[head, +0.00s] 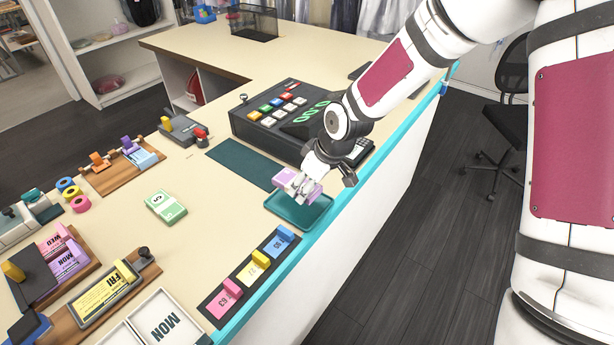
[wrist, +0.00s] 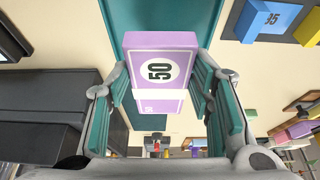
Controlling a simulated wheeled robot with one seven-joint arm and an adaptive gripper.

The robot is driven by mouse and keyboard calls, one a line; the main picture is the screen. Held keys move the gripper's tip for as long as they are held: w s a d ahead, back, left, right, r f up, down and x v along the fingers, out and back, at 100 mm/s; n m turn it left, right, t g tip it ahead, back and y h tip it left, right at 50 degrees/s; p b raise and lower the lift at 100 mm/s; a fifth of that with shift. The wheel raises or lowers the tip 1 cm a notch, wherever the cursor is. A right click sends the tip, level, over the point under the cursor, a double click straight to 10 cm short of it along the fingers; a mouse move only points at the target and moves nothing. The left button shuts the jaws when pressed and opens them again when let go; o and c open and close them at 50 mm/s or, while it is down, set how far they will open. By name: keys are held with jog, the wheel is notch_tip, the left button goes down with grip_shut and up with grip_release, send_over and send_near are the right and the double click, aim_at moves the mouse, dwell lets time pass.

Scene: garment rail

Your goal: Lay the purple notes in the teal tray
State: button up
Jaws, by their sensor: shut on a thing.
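The purple notes (head: 308,189) are a small block marked 50. My gripper (head: 298,186) is shut on them, and the wrist view shows the notes (wrist: 160,70) between its two teal-padded fingers (wrist: 163,100). The teal tray (head: 298,212) lies on the counter near its teal front edge. In the head view the notes and gripper are over the tray's back part, and they hide some of it. I cannot tell how high the notes are above the tray.
A dark cash register (head: 275,115) stands just behind the tray, with a dark green mat (head: 238,163) beside it. A black strip with pink, yellow and blue tags (head: 252,270) lies in front. Green notes (head: 165,206) lie to the left on clear counter.

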aim_at(309, 209)
jog(key=shift+f+b, duration=0.85)
jog(key=shift+f, duration=1.4)
jog(key=shift+s+d, duration=0.15)
jog(key=shift+s, duration=0.05)
jog(key=shift+f, duration=0.25)
dwell(0.5)
jog(key=o, duration=1.7)
